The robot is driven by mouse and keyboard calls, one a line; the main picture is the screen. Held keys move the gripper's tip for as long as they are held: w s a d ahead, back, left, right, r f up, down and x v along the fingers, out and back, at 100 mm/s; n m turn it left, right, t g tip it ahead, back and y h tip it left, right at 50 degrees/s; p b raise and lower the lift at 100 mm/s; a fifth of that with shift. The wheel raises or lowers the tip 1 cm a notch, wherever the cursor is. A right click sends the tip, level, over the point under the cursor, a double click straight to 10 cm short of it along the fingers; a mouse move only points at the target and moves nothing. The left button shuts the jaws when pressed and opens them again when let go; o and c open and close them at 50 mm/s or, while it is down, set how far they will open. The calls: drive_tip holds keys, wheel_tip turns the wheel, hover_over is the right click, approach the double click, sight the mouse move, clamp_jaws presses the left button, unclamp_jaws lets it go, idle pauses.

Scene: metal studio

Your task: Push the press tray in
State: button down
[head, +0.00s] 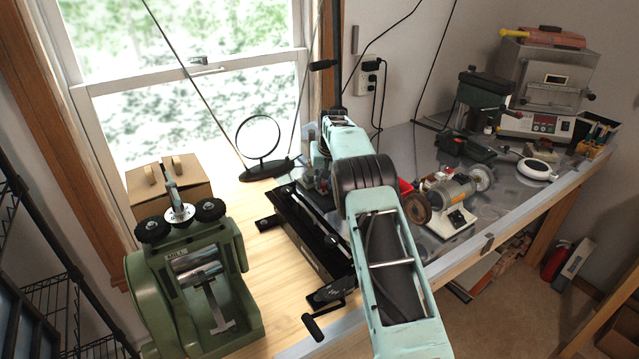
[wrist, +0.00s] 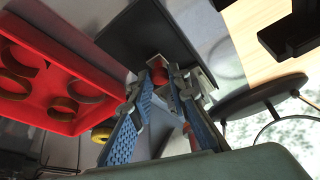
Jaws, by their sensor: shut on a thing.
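In the wrist view the blue-padded fingers of my gripper (wrist: 165,86) close on a small part with a red knob (wrist: 159,72), in front of a dark flat plate (wrist: 150,38). Whether this part or the plate belongs to the press tray, I cannot tell. In the head view a long black frame with a crank (head: 300,228) lies on the bench left of my arm; my arm covers its right side. My gripper's fingers are mostly hidden there behind my arm.
A red bin with rings (wrist: 62,80) stands beside my gripper in the wrist view. In the head view a green rolling mill (head: 190,285) stands left, a round mirror (head: 258,138) behind, and a grey bench grinder (head: 448,198) right. Bare wood shows between mill and frame.

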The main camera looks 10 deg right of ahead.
drive_tip(key=shift+w+a+r, duration=0.1)
drive_tip(key=shift+w+r, duration=0.05)
drive_tip(key=shift+w, duration=0.15)
drive_tip(key=c, duration=1.8)
unclamp_jaws()
drive_tip(key=v, duration=1.2)
